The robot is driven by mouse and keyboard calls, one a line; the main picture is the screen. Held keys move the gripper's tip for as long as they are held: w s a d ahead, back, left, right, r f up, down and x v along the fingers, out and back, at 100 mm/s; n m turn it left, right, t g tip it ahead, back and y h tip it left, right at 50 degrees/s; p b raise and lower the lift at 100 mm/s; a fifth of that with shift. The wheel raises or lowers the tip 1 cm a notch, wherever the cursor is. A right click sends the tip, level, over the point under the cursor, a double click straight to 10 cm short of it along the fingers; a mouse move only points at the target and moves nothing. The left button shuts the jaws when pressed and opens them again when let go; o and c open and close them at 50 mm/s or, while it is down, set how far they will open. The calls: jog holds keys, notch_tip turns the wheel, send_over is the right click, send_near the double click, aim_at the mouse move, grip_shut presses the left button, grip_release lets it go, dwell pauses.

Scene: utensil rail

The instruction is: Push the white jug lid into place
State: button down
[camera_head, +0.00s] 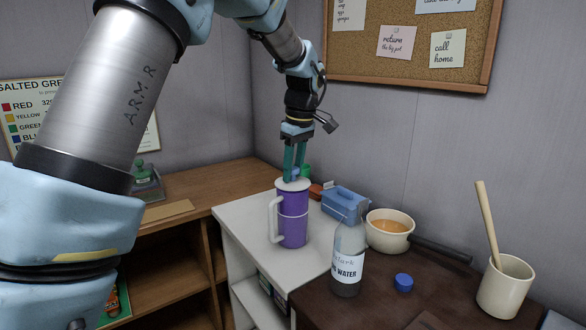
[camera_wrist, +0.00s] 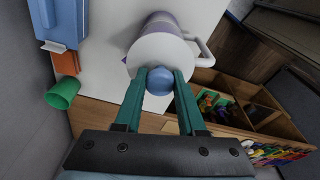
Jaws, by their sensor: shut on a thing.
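The purple jug (camera_head: 293,220) with a white handle stands upright on the white surface at the corner of the counter. Its white lid (camera_head: 292,184) is on top of the jug, and it also shows in the wrist view (camera_wrist: 163,47). The lid has a round blue knob (camera_wrist: 160,81). My gripper (camera_head: 293,177) points down from above, and its green fingers are shut on the knob. In the wrist view my gripper (camera_wrist: 160,84) has one finger on each side of the knob. I cannot tell whether the lid is fully seated on the jug's rim.
A blue box (camera_head: 345,203) and a green cup (camera_wrist: 63,94) stand near the jug. A water bottle (camera_head: 348,255), a blue cap (camera_head: 403,282), a pot of orange soup (camera_head: 388,232) and a cream crock with a wooden spoon (camera_head: 505,290) are to the right.

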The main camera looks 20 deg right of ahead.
jog(key=shift+f, duration=0.4)
jog(key=shift+c, duration=2.1)
grip_release()
jog(key=shift+r, duration=0.1)
notch_tip(320, 180, up, 10)
jog(key=s+b, duration=0.1)
jog(key=b, duration=0.1)
jog(key=shift+s+d+r, duration=0.25)
jog(key=shift+d, duration=0.1)
jog(key=w+a+f+m, duration=0.1)
jog(key=a+f+m, duration=0.1)
jog(key=a+f, duration=0.65)
jog(key=w+a+f+m, duration=0.1)
jog(key=a+f, duration=0.2)
jog(key=a, duration=1.1)
jog(key=s+a+f+m, duration=0.1)
jog(key=s+a+f, duration=0.3)
jog(key=a, duration=0.3)
jog(key=s+a+f+m+h, duration=0.1)
jog(key=s+a+f+m, duration=0.1)
jog(key=s+a+f, duration=0.2)
jog(key=s+a, duration=0.3)
jog(key=a, duration=0.1)
jog(key=shift+s+f, duration=0.2)
jog(key=shift+f, duration=0.1)
